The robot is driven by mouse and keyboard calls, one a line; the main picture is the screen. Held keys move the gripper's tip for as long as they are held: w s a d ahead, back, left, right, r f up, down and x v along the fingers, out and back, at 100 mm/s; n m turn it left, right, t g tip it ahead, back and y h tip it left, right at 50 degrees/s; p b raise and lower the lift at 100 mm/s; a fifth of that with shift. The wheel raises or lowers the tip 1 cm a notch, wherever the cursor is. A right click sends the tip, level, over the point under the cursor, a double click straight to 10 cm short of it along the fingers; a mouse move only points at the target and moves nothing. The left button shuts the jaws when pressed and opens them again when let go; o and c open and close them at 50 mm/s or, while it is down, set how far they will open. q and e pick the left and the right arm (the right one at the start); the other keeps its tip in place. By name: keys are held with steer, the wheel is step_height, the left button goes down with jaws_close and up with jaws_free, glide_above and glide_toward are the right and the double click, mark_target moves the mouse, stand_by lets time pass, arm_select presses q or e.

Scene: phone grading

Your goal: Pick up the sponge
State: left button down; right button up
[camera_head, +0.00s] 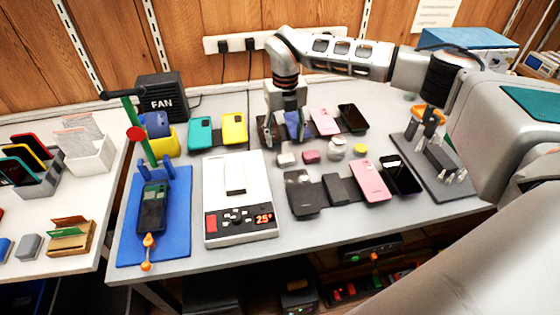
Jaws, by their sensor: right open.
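Several small items lie between the two rows of phones: a pinkish-red block (311,156), a pale grey block (286,159), a white round jar (336,149) and a small yellow piece (360,151). I cannot tell for sure which one is the sponge. My right gripper (285,132) points down at the back row, behind the pale block and the red block. It is open, with its fingers around or just above a blue phone (292,121); contact cannot be made out. My left gripper is not in view.
Back-row phones include teal (201,133), yellow (234,129), pink (324,121) and black (353,118). A front row has a pink phone (370,181). A white device (240,225) and a blue mat (182,235) with a green post stand left; a grey tool mat (438,185) lies right.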

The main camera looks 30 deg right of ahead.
mark_target(286, 158)
steer(key=f, duration=0.8)
steer(key=shift+s+d, duration=0.1)
steer(key=shift+s, duration=0.25)
steer(key=shift+c, duration=0.3)
steer(key=c, duration=0.8)
